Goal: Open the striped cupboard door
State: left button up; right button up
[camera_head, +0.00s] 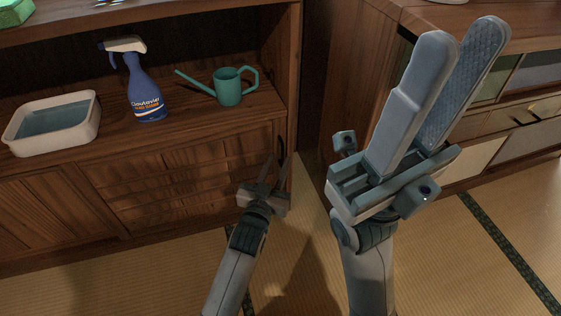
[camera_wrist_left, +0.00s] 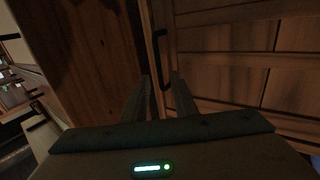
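The striped cupboard door (camera_head: 165,187) is the wooden front with horizontal planks at the right of the low cabinet, and it looks shut. It also fills the right of the left wrist view (camera_wrist_left: 225,62). Its black handle (camera_head: 282,146) is upright near the door's right edge; the left wrist view shows it too (camera_wrist_left: 158,52). My left gripper (camera_head: 274,171) is open just below the handle. In the left wrist view the handle's lower end lies between the fingertips (camera_wrist_left: 162,80); contact cannot be told. My right gripper (camera_head: 463,50) is raised, empty, with its fingers apart.
On the cabinet shelf stand a white basin (camera_head: 50,143), a blue spray bottle (camera_head: 146,92) and a green watering can (camera_head: 229,88). A second cabinet (camera_head: 350,110) stands to the right. The tatami floor (camera_head: 425,265) in front is clear.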

aim_at(282, 154)
pick_arm(q)
jog(key=shift+b+x, duration=0.4)
jog(key=shift+x, duration=1.1)
jog(key=shift+c, duration=0.4)
grip_shut()
